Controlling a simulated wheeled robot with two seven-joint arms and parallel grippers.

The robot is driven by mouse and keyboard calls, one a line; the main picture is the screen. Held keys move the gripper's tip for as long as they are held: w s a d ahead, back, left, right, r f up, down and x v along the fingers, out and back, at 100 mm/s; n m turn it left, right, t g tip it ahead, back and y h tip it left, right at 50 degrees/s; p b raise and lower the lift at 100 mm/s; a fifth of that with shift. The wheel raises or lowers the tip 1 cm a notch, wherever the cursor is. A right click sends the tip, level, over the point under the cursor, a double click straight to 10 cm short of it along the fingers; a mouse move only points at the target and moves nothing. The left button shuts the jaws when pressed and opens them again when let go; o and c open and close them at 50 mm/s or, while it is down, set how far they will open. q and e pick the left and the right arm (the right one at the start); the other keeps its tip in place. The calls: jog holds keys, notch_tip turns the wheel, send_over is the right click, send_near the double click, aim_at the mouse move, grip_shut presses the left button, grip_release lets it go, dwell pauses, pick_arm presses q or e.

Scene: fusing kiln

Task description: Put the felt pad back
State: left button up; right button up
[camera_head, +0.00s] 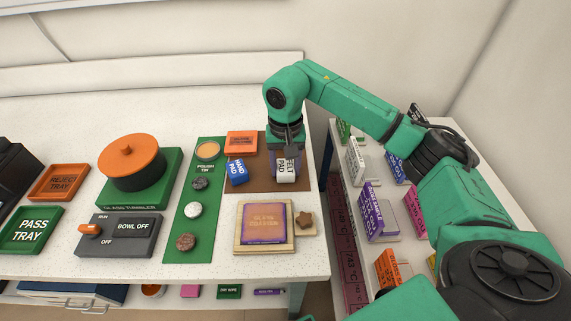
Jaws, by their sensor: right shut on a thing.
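The felt pad (286,173) is a pale block with dark lettering. It is at the right part of the brown mat (262,184), near the table's right edge. My right gripper (286,152) points down from above and is shut on the felt pad. I cannot tell whether the pad touches the mat. The blue hand pad (237,172) stands on the same mat, left of the felt pad and apart from it. My left gripper is not in view.
An orange block (241,142) lies at the mat's back left. A glass coaster (263,222) on a wooden board and a small brown star (305,220) lie in front. A green strip (207,233) holds a polish tin and several round pieces. A shelf (350,215) with boxes stands right of the table.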

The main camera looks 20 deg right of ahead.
aim_at(285, 166)
jog(key=shift+f, duration=0.15)
jog(key=o, duration=1.2)
jog(key=shift+r, duration=0.55)
notch_tip(285, 166, up, 6)
jog(key=shift+w+f+b, duration=0.1)
jog(key=shift+b, duration=0.8)
notch_tip(285, 166, up, 6)
jog(key=shift+f+p, duration=0.25)
jog(key=shift+p, duration=0.2)
jog(key=shift+f, duration=0.1)
